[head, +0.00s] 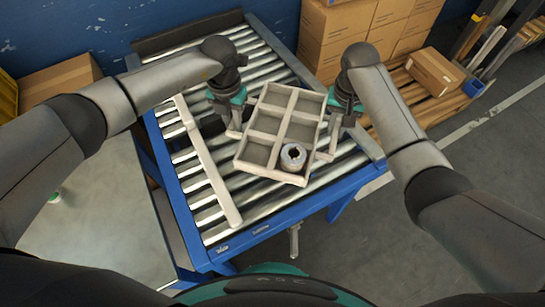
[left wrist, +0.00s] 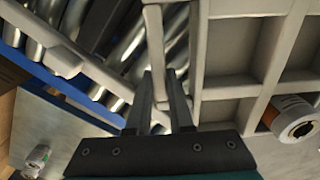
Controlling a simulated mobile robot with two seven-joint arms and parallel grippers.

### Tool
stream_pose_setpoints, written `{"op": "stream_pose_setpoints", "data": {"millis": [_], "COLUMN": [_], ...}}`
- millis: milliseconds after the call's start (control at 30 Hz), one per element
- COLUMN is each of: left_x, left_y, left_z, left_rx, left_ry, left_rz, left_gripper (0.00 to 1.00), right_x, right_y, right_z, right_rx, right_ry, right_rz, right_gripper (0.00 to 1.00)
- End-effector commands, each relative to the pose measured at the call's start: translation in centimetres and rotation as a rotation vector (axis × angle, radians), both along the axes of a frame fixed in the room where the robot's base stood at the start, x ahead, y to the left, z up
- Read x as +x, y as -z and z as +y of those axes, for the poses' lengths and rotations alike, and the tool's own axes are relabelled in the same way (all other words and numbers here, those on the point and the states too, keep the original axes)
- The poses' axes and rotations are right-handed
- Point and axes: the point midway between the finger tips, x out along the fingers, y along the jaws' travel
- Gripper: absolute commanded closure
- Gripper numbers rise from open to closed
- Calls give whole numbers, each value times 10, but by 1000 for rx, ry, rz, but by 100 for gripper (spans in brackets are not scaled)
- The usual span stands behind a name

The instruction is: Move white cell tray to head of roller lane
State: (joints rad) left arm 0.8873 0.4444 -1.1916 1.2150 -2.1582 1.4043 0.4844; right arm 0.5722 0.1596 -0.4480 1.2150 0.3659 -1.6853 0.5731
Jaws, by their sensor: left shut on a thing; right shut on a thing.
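The white cell tray (head: 264,172) is over the roller lane (head: 243,206), turned at an angle to the rollers. Its near right compartment holds a grey roll (head: 293,157); the other compartments look empty. My left gripper (head: 236,132) is shut on the tray's left side. My right gripper (head: 328,154) is shut on its right side. In the left wrist view the fingers (left wrist: 158,105) close around a pale part at the edge of the tray (left wrist: 230,62). The roll (left wrist: 296,120) shows at the right. Whether the tray touches the rollers is unclear.
A pale guide rail (head: 210,165) runs along the left of the lane. A blue frame (head: 260,232) borders the lane. Cardboard boxes (head: 345,25) stand behind right, and another box (head: 435,70) lies on a pallet. Rollers lie bare in front of the tray.

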Motion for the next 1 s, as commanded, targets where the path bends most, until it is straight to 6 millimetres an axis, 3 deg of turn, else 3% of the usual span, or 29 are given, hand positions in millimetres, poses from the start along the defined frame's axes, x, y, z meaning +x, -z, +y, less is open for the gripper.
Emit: {"op": "stream_pose_setpoints", "data": {"millis": [100, 1000], "left_x": [1, 1], "left_y": [9, 14], "left_z": [2, 2], "left_rx": [5, 5], "left_ry": [-3, -3], "left_rz": [-1, -1], "left_gripper": [100, 100], "right_x": [1, 0], "right_y": [9, 14], "right_z": [-2, -2], "right_rx": [-4, -4], "right_ry": [3, 3], "right_rz": [-1, 0], "right_gripper": [100, 100]}}
